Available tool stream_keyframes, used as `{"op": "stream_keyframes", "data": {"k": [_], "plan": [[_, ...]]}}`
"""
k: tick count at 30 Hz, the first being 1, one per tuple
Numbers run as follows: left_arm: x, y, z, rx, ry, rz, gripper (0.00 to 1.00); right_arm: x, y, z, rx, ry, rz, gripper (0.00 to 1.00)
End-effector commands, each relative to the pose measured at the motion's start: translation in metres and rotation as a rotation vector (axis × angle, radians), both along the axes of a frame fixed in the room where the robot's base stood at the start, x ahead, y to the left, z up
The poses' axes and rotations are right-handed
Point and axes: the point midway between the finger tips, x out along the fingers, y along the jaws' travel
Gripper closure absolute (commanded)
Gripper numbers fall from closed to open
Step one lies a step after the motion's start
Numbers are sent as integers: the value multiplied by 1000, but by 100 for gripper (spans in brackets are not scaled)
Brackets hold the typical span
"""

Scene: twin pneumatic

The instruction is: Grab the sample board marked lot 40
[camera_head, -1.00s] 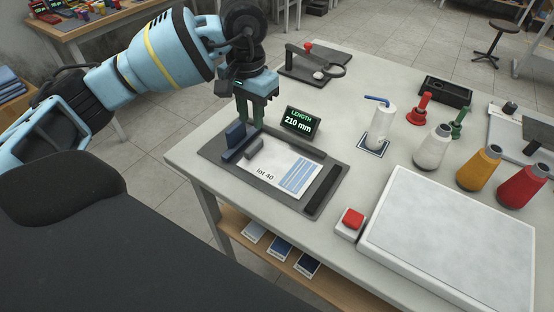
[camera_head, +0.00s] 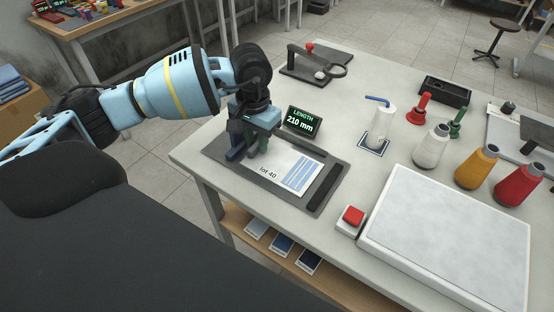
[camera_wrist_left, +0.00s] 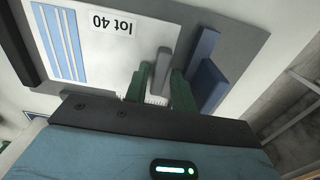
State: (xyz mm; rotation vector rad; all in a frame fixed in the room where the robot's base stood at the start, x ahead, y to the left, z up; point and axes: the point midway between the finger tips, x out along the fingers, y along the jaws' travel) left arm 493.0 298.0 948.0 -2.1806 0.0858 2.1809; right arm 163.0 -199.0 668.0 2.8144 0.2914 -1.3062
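The sample board (camera_head: 299,172) is a white sheet with blue stripes and the printed label "lot 40". It lies flat in a dark grey tray (camera_head: 330,205) on the table. The board also shows in the left wrist view (camera_wrist_left: 105,48). A grey grip block (camera_wrist_left: 161,66) stands at the board's edge, beside a dark blue block (camera_wrist_left: 206,72). My left gripper (camera_head: 258,147) is low over this edge. Its green fingers (camera_wrist_left: 160,87) stand on either side of the grey block and look open; whether they touch it cannot be told. My right gripper is not in view.
A display (camera_head: 302,122) reading "LENGTH 210 mm" stands close behind the tray. A red button (camera_head: 353,216) and a large white slab (camera_head: 445,240) lie to the right. A white bottle (camera_head: 381,130) and several coloured cones stand further back.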

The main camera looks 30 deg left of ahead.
Motion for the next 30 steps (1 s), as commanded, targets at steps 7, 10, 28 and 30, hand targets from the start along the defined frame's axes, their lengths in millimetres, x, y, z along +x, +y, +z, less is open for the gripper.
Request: {"op": "stream_keyframes", "data": {"k": [7,10,28,30], "plan": [[0,0,0,0,0,0,80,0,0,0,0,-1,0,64],[0,0,0,0,0,0,93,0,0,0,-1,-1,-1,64],[1,0,28,-1,-5,1,100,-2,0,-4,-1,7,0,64],[1,0,41,-1,-4,1,100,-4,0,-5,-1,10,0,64]]}}
